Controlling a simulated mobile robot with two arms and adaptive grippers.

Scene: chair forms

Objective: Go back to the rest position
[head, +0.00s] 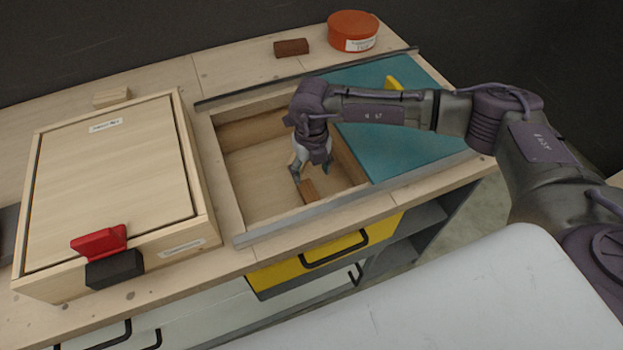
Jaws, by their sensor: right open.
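My right gripper (312,172) is open and points down over an open recess (245,180) in the wooden worktop. Its arm comes in from the right, above a teal sliding panel (390,150). A small brown wooden block (309,192) lies in the recess just below the fingertips. I cannot tell whether the fingers touch it. My left gripper is not in view.
A wooden box (110,180) with a red handle (100,242) stands at left. A brown block (291,47) and an orange tub (352,30) are at the back. A small pale block (111,97) lies behind the box. A yellow drawer (325,255) is below the recess.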

